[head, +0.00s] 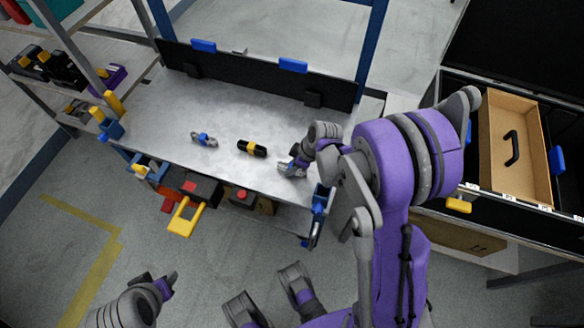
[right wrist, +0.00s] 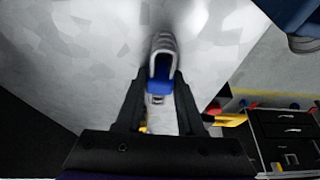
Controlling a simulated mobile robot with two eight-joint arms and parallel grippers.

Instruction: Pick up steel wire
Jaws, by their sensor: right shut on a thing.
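A grey looped bundle with a blue band, which looks like steel wire (right wrist: 163,46), is between the fingers of my right gripper (right wrist: 160,88) in the right wrist view. The gripper is shut on it, low over the bench top. In the head view my right gripper (head: 293,168) is at the right part of the bench and mostly hides what it holds. A similar grey bundle with a blue band (head: 204,139) lies on the bench to the left. My left gripper (head: 160,288) shows only partly at the lower left, away from the bench; its opening is unclear.
A black and yellow cylinder (head: 252,148) lies on the grey workbench (head: 190,105), left of my right gripper. A dark back panel (head: 250,75) edges the bench. An open drawer (head: 510,150) stands at the right. Yellow-handled tools (head: 187,216) hang at the front edge.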

